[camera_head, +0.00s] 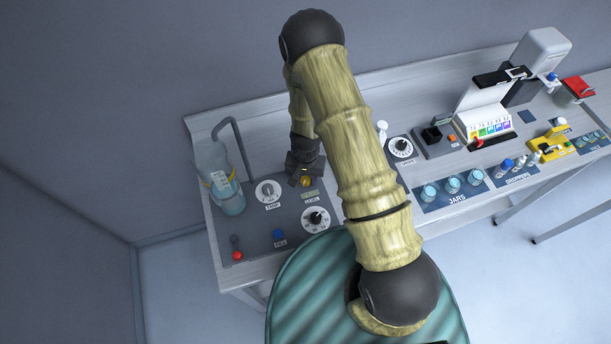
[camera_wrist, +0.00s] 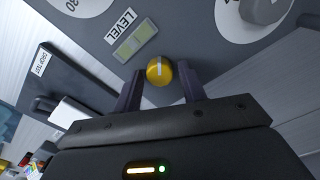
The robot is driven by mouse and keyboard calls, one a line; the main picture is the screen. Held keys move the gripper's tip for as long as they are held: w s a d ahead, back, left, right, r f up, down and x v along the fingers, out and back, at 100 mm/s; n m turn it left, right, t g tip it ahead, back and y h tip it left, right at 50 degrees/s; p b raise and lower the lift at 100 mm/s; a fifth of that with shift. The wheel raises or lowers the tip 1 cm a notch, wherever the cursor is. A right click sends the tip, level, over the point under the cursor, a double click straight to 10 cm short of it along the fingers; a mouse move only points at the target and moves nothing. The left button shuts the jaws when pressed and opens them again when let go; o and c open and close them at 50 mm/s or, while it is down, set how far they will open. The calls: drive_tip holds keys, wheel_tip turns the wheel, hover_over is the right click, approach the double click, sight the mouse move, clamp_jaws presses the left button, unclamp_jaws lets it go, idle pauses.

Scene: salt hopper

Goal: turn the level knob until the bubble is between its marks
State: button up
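The level knob (camera_wrist: 159,71) is a round yellow knob with a white line across its top. In the wrist view it sits between the tips of my gripper (camera_wrist: 160,86), with a gap on each side, so the fingers are open around it. In the head view the knob (camera_head: 305,181) shows just below my gripper (camera_head: 303,172). The level vial (camera_wrist: 135,41) is a pale green strip beside the LEVEL label (camera_wrist: 121,24). The bubble and its marks are too small to tell. The vial also shows in the head view (camera_head: 310,194).
A glass vessel (camera_head: 229,196) stands at the left. Jars (camera_head: 452,186) stand right of my arm.

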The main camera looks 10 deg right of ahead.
sight(306, 179)
drive_tip(key=c, duration=0.7)
drive_tip(key=shift+m+b, duration=0.45)
drive_tip(key=shift+m, duration=0.85)
drive_tip(key=o, duration=1)
drive_tip(key=shift+r, duration=0.15)
wheel_tip(306, 179, up, 17)
drive_tip(key=shift+r+b, duration=0.1)
drive_tip(key=shift+b, duration=0.9)
